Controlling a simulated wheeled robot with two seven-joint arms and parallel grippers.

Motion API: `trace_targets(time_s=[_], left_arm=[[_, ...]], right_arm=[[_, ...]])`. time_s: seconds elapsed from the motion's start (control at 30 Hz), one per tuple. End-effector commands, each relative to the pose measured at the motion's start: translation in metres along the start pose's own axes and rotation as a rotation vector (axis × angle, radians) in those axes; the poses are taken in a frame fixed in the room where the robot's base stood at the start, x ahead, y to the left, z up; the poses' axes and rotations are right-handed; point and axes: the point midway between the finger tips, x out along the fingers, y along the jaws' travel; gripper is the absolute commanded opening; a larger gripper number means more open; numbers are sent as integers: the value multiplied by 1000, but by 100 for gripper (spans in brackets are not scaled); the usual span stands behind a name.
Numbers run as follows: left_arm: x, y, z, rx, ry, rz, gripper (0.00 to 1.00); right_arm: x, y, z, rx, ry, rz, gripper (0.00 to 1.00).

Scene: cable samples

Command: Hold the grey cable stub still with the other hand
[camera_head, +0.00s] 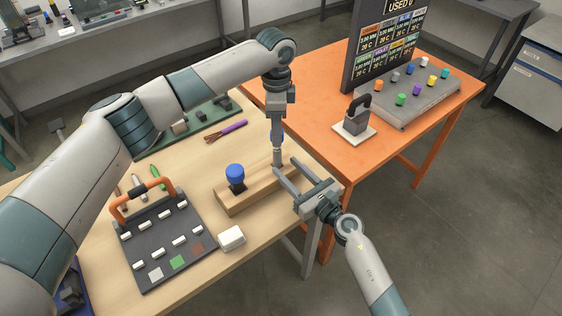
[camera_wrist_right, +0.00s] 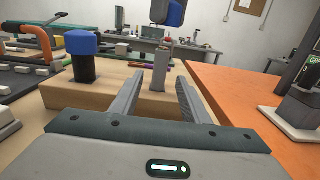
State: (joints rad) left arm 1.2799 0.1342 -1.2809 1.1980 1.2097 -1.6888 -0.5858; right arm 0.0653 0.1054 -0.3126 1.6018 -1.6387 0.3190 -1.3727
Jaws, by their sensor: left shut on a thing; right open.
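The grey cable stub (camera_head: 277,157) stands upright at the right end of a wooden block (camera_head: 245,199). In the right wrist view the stub (camera_wrist_right: 158,70) shows ahead, between the fingertips in the picture; I cannot tell whether it lies within their reach. My right gripper (camera_head: 286,167) is open and points at the stub from the front right, with no visible contact.
A dark stub with a blue cap (camera_head: 235,174) stands at the block's left end. A dark board with white pieces and an orange handle (camera_head: 142,198) and a white box (camera_head: 231,238) lie nearby. An orange table (camera_head: 300,100) with a padlock-shaped object (camera_head: 355,118) is at the right.

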Motion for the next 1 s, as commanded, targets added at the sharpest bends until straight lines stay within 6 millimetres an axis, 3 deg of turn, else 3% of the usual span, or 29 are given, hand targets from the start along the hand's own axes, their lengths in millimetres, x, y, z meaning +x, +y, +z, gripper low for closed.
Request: trace_targets(time_s=[0.2, 0.4, 1.0], left_arm=[[0, 0, 0, 0, 0, 0, 5], [0, 0, 0, 0, 0, 0, 5], [0, 0, 0, 0, 0, 0, 5]], right_arm=[[-38, 0, -1, -1, 1, -1, 42], [-55, 0, 0, 0, 0, -1, 42], [-58, 0, 0, 0, 0, -1, 42]])
